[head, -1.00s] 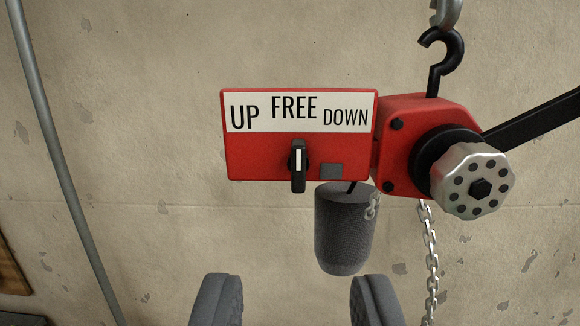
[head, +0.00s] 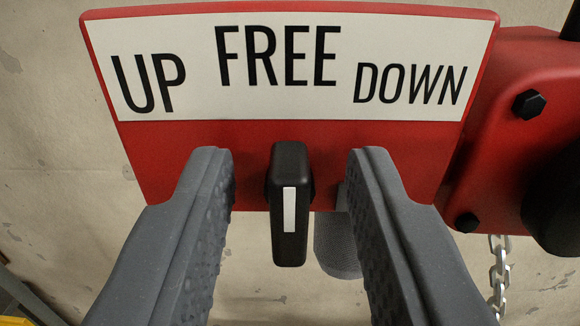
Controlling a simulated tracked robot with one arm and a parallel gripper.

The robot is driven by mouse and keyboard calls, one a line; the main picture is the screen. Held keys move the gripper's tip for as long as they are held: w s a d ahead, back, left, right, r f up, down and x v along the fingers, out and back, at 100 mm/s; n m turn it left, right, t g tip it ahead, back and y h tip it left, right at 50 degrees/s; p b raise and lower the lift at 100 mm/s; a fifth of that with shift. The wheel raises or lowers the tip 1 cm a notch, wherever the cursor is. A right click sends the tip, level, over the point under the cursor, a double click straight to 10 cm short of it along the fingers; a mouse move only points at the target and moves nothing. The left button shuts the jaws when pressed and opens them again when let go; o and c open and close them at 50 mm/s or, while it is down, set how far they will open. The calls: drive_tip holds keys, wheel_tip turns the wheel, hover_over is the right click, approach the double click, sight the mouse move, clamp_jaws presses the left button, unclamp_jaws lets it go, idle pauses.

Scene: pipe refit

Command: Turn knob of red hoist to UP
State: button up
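The red hoist's label panel (head: 400,145) fills the upper part of the head view, with UP at left, FREE in the middle and DOWN at right. The black knob (head: 290,170) with a white pointer stripe sits below FREE and stands upright. My gripper (head: 288,165) is open, with one grey finger on each side of the knob. Gaps show between the knob and both fingers, so neither appears to touch it. The right finger hides part of the panel's lower edge.
The hoist body (head: 490,110) with black bolts is at the right. A silver chain (head: 499,275) hangs below it. A grey cylinder (head: 338,250) hangs behind the knob, partly hidden by the right finger. A concrete wall (head: 45,160) lies behind.

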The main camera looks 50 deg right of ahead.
clamp_jaws()
drive_tip(key=shift+a, duration=0.2)
drive_tip(key=shift+d, duration=0.15)
